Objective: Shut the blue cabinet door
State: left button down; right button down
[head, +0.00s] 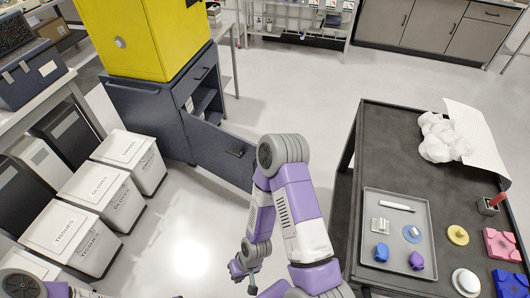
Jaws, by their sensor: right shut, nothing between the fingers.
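The dark blue cabinet (150,112) stands at upper left under a yellow box. Its door (215,148) is open and swung out towards me, with a dark handle (236,153) on its face. The shelves inside show behind it. My right arm's elbow overlaps the door's free edge in the picture; I cannot tell whether they touch. My right gripper (240,269) is shut and empty, low in the picture, apart from the door and over the floor. Part of my left arm shows at the bottom left corner; its gripper is out of view.
Several labelled white bins (98,187) stand left of the open door. A dark table (375,145) with a grey tray (376,200) and small objects stands at right. Bare floor (190,235) lies between the bins and my right arm.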

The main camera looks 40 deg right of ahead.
aim_at(209, 141)
jog(key=z, duration=0.7)
jog(key=i, duration=1.65)
